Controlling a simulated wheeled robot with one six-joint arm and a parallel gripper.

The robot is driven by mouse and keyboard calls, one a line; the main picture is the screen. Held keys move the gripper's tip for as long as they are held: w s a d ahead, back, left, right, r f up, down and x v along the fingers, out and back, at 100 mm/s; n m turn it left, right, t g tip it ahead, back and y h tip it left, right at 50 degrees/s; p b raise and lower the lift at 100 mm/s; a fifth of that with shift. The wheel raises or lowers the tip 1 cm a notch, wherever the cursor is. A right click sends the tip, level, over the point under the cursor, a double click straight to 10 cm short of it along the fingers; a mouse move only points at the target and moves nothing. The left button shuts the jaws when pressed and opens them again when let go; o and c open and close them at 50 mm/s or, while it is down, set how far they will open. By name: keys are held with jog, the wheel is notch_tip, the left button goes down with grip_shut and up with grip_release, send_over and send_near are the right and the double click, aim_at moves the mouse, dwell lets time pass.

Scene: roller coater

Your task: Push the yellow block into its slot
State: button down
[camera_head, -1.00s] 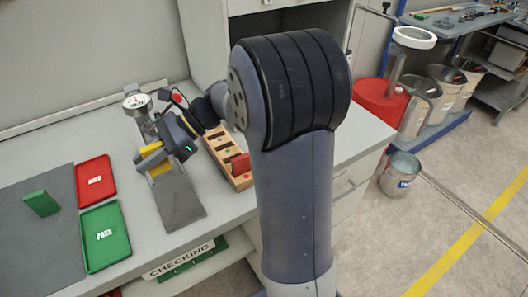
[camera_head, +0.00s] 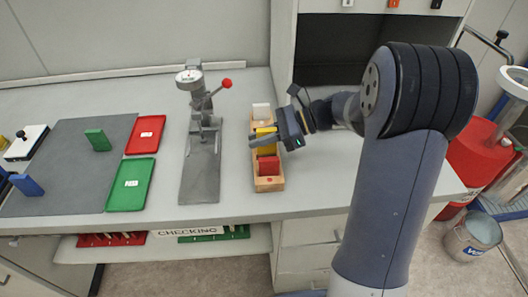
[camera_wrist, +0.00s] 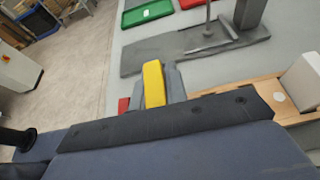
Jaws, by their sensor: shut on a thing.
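The yellow block (camera_head: 265,147) is between the jaws of my gripper (camera_head: 262,138) at the wooden rack (camera_head: 268,185), between the red block and the white block. My gripper is shut on it from the right side. In the wrist view the yellow block (camera_wrist: 153,85) shows beside a grey finger, and part of the rack (camera_wrist: 262,88) shows at right. The block's lower part and the slot under it are hidden, so I cannot tell how deep it sits.
The red block (camera_head: 268,166) stands in the rack's near end, the white block (camera_head: 261,112) at its far end. The gauge stand (camera_head: 200,165) with its red-knobbed lever is left of the rack. Further left are the green tray (camera_head: 131,186) and red tray (camera_head: 146,134).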

aim_at(260, 152)
jog(key=shift+f, duration=2.2)
jog(key=shift+f, duration=0.2)
jog(key=c, duration=1.4)
grip_release()
jog(key=shift+r, duration=0.1)
jog(key=shift+r, duration=0.2)
jog(key=v, duration=1.2)
jog(key=shift+b, duration=0.3)
jog(key=shift+a+f, duration=0.1)
